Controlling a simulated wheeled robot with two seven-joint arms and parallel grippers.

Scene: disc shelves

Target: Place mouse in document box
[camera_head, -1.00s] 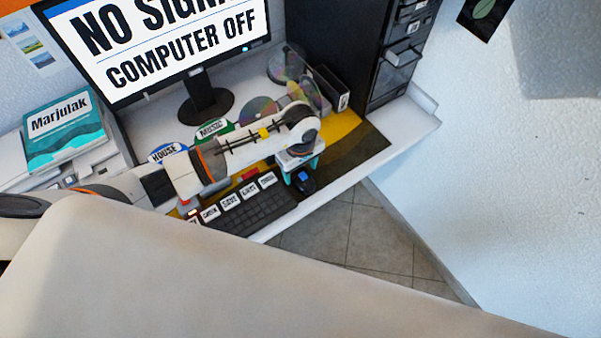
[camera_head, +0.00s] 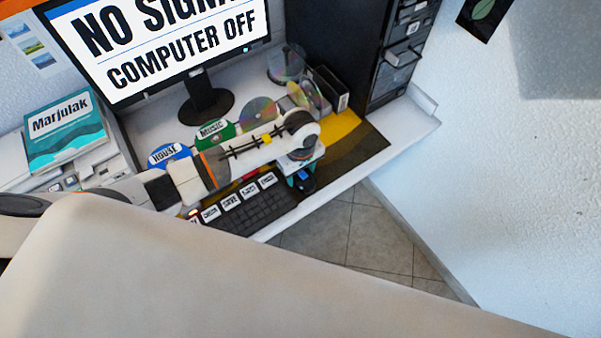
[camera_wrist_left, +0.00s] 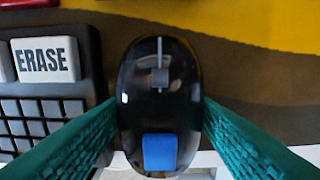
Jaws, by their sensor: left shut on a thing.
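The mouse (camera_wrist_left: 159,115) is black with a grey wheel and a blue patch. In the left wrist view it lies between the two teal fingers of my left gripper (camera_wrist_left: 160,118), which touch its sides. In the head view the mouse (camera_head: 305,183) shows just below my left gripper (camera_head: 303,176), at the front edge of the desk mat, right of the keyboard. The gripper is shut on it, and the mouse appears to rest on the mat. A dark box (camera_head: 328,88) with a white label stands at the back right of the desk; I cannot tell whether it is the document box. My right gripper is not in view.
The keyboard (camera_head: 262,208) with labelled keys lies directly left of the mouse. Discs labelled House (camera_head: 168,155) and Music (camera_head: 212,132) stand behind my arm. The monitor (camera_head: 165,45) is at the back left. A dark drawer cabinet (camera_head: 400,55) stands at the back right. The mat's right part (camera_head: 355,150) is clear.

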